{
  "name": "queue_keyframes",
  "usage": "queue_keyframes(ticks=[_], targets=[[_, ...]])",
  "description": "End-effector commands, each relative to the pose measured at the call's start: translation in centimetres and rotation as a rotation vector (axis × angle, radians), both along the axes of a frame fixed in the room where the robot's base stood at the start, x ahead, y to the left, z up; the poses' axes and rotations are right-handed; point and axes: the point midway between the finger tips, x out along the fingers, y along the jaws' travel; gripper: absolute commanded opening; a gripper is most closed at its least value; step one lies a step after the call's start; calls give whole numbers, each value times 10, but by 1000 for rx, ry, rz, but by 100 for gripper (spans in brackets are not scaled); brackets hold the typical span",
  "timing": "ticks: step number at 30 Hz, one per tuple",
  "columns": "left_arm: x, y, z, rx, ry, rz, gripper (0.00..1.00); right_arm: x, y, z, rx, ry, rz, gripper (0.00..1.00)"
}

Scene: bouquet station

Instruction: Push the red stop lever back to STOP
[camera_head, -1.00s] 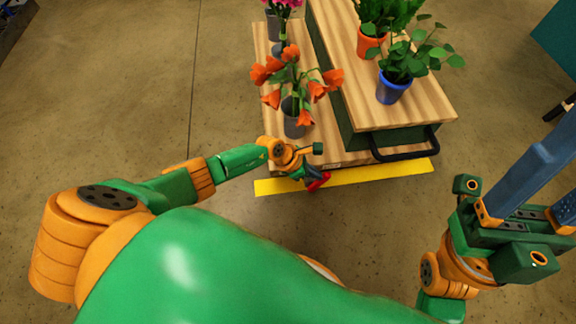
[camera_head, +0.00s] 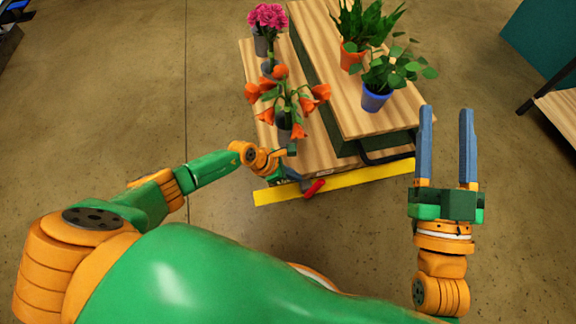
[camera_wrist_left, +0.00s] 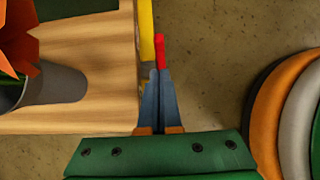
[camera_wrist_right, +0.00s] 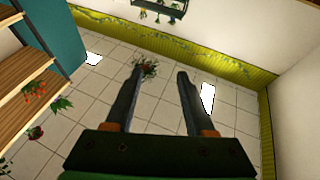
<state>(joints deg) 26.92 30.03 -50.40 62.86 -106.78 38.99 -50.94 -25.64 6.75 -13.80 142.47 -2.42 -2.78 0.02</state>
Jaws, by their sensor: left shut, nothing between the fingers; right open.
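My left gripper (camera_head: 283,181) is shut and empty at the bench's near edge, just left of the lever. In the left wrist view the red lever (camera_wrist_left: 160,50) shows right at the tips of my shut left fingers (camera_wrist_left: 158,78); I cannot tell whether they touch. The lever's base and any STOP marking are hidden or too small to read. My right gripper (camera_head: 445,150) is open and empty, right of the bench with fingers pointing away.
The wooden bench (camera_head: 335,60) carries orange flowers (camera_head: 283,95), pink flowers (camera_head: 268,16), a blue-potted plant (camera_head: 376,97) and an orange-potted plant (camera_head: 353,55).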

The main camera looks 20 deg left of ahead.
Motion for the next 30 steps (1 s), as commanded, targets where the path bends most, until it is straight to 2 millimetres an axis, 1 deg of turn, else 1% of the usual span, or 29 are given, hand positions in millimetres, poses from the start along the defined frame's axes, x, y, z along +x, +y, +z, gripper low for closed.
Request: queue_keyframes(ticks=[3, 6, 10, 14, 18, 20, 24, 27, 30], targets=[[-1, 3, 7, 2, 0, 1, 0, 10, -2, -25, -34, 147, -14, 55], [-2, 4, 12, 1, 1, 0, 0, 14, -5, -49, -62, 274, -25, 55], [-4, 6, 18, 1, 2, 1, 0, 15, -9, -82, -98, 440, -37, 55], [-5, 8, 24, 1, 0, 1, 0, 10, -14, -113, -132, 604, -49, 55], [-6, 10, 30, 1, 0, 1, 0, -2, -21, -145, -167, 779, -60, 55], [-7, 11, 33, 1, 0, 1, 0, -9, -24, -158, -182, 853, -66, 55], [-9, 13, 39, 2, 0, 1, 0, -29, -32, -185, -215, 1020, -76, 55], [-10, 14, 43, 2, 1, 0, 0, -43, -36, -201, -234, 1125, -81, 55], [-10, 15, 45, 0, 1, 1, 0, -56, -40, -212, -249, 1205, -85, 55]])
